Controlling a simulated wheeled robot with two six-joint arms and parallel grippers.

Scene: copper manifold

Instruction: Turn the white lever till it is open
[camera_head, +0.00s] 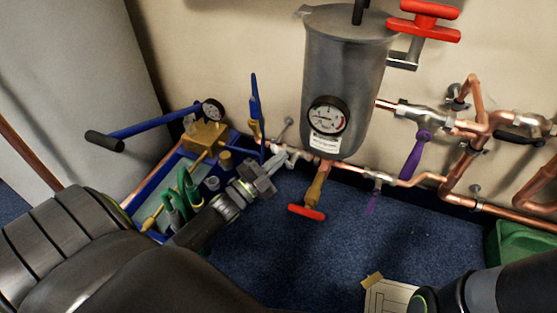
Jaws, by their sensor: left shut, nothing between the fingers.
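My left gripper (279,163) comes in from the lower left, with its fingers shut and empty. Its tips are close to a small silver valve fitting (295,153) on the low copper pipe, left of and below the grey tank. I cannot tell whether they touch it. I cannot clearly pick out a white lever; it may be hidden behind the gripper or too small to tell from the pale fittings there. My right arm shows only in part at the lower right, and its gripper is not in view.
A blue lever (255,106) stands upright close to the left gripper. A blue tray (162,182) with a brass pump lies at left. The grey tank (343,80), red handle (307,212) and purple levers (413,155) are to the right. The blue carpet (335,255) is mostly clear.

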